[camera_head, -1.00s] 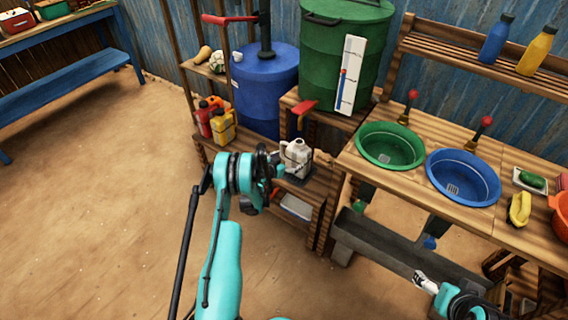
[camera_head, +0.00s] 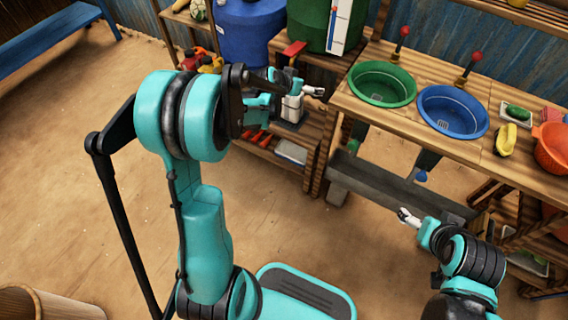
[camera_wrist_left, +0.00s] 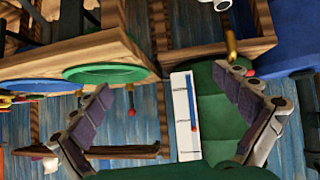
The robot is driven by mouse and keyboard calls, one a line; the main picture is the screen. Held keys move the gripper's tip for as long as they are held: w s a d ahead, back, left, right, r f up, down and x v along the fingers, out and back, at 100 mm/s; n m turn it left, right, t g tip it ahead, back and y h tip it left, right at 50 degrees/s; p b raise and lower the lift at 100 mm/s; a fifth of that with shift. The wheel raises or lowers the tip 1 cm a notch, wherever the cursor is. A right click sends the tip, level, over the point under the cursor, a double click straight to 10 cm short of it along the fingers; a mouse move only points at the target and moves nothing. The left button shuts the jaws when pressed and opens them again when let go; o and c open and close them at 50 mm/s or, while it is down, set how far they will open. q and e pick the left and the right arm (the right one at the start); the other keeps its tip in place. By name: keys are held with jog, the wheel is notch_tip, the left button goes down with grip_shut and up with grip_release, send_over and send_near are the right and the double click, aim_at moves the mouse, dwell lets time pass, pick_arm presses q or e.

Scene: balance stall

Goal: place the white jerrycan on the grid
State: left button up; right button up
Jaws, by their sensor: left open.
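The green barrel (camera_head: 310,25) with a red tap (camera_head: 292,48) stands above the shelf, beside the blue barrel (camera_head: 243,32). A green basin (camera_head: 381,83) and blue basin (camera_head: 452,111) sit in the counter at right. Red and yellow cans (camera_head: 208,62) stand left.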

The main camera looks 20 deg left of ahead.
pick_arm(q)
jog(key=s+d+r+g, duration=0.1)
jog(key=s+d+r, duration=0.35)
jog(key=s, duration=0.35)
jog(key=s+d+g+y, duration=0.1)
jog(key=s+d, duration=0.1)
jog(key=s, duration=1.1)
jog(key=s+d+n+g+y, duration=0.1)
jog(key=s+d, duration=0.1)
jog(key=s, duration=1)
jog(key=shift+s+f, duration=0.35)
